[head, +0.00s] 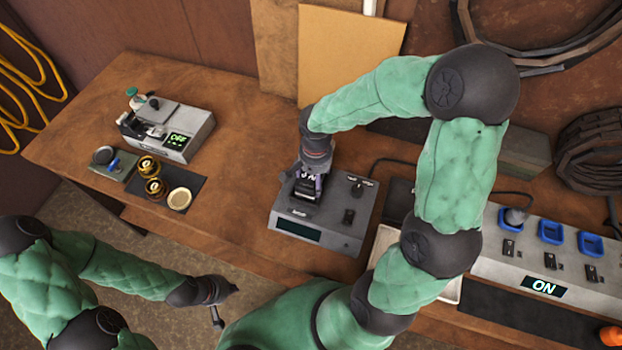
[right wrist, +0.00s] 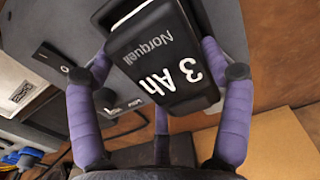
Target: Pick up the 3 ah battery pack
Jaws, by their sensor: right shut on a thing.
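The 3 Ah battery pack (right wrist: 165,60) is black with a grey part and white "3 Ah" and "Norquell" lettering. It fills the upper middle of the right wrist view. In the head view the pack (head: 307,187) is at the top of a grey box with a dark display (head: 318,237). My right gripper (head: 308,178) is over the box and shut on the pack, with purple fingers on both sides of it in the right wrist view (right wrist: 165,75). I cannot tell whether the pack touches the box. My left gripper (head: 217,312) hangs low, off the bench; its fingers are too small to judge.
A grey device showing "OFF" (head: 185,147) stands on the bench (head: 235,180) at left, near brass-coloured round parts (head: 150,167) on a dark mat. A long grey unit showing "ON" (head: 500,265) with blue sockets is at right. A tan board (head: 345,50) leans behind.

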